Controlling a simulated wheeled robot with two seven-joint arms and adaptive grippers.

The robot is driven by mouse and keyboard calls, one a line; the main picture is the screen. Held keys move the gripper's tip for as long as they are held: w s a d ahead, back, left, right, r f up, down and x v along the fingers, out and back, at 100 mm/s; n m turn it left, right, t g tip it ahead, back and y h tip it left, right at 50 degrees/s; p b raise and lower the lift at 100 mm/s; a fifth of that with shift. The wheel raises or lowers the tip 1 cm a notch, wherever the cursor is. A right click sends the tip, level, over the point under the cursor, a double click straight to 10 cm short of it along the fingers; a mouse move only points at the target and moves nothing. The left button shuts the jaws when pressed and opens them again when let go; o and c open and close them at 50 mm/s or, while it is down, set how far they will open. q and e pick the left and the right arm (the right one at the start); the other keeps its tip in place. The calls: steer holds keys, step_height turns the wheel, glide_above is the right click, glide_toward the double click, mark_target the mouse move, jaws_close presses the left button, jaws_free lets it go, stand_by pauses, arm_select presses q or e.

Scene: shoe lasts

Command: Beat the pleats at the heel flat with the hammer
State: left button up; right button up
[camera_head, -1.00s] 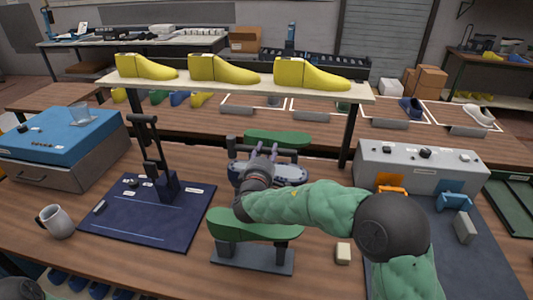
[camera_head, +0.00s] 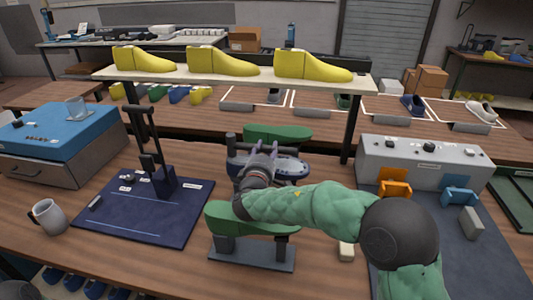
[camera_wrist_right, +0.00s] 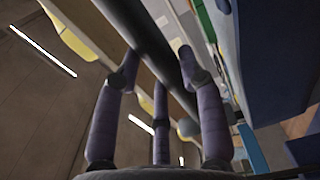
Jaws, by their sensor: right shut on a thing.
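My right gripper (camera_head: 263,152) is shut on the dark handle of the hammer (camera_head: 231,151). The handle lies roughly level, and the hammer's head is at its left end. In the right wrist view the purple fingers (camera_wrist_right: 160,95) close around a dark bar, the handle (camera_wrist_right: 150,50). A blue-grey shoe (camera_head: 290,168) with a light lower edge is just below and behind the gripper. The hammer's head hangs over or beside its left end; I cannot tell whether they touch. The wrist hides part of the shoe, and the pleats cannot be made out.
A green form on a grey stand (camera_head: 252,254) is in front, another green form (camera_head: 277,134) behind. A shelf (camera_head: 225,78) with yellow lasts spans the back. A navy mat (camera_head: 135,222) with a dark upright tool and a mug (camera_head: 48,217) are left. A grey box (camera_head: 420,168) is right.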

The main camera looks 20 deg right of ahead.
step_height(320, 180, up, 5)
steer(key=shift+r+p, duration=0.1)
steer(key=shift+p, duration=0.2)
steer(key=shift+d, duration=0.1)
stand_by(0.5)
